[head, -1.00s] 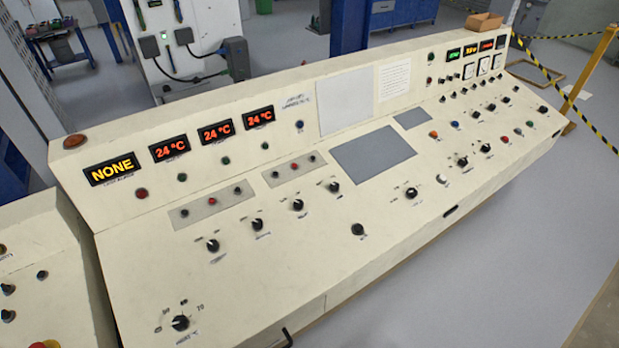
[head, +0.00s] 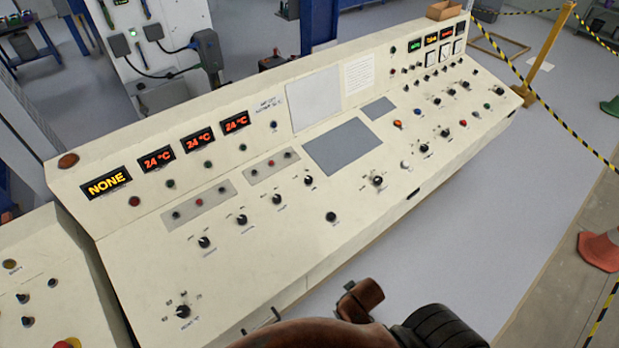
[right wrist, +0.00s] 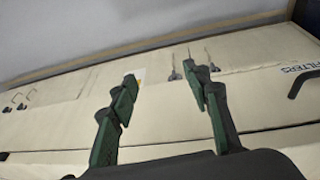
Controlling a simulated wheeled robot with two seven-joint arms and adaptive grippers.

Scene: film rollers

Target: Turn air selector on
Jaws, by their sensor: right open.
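The cream control console (head: 270,240) fills the middle of the head view. Several black rotary knobs sit on its sloped top, including a front-left knob (head: 183,311), a knob near the middle front (head: 331,217) and one farther right (head: 378,181). Their labels are too small to read, so I cannot tell which is the air selector. My right gripper (right wrist: 162,80) is open and empty in the right wrist view, in front of cream panels. In the head view only brown and black parts of my arm show at the bottom. My left gripper is out of view.
A yellow "NONE" display (head: 106,183) and red "24 °C" displays (head: 198,140) are on the console's upright back. An orange cone (head: 600,248) and a yellow post (head: 550,45) with striped tape stand at the right. Grey floor (head: 480,200) lies clear beside the console.

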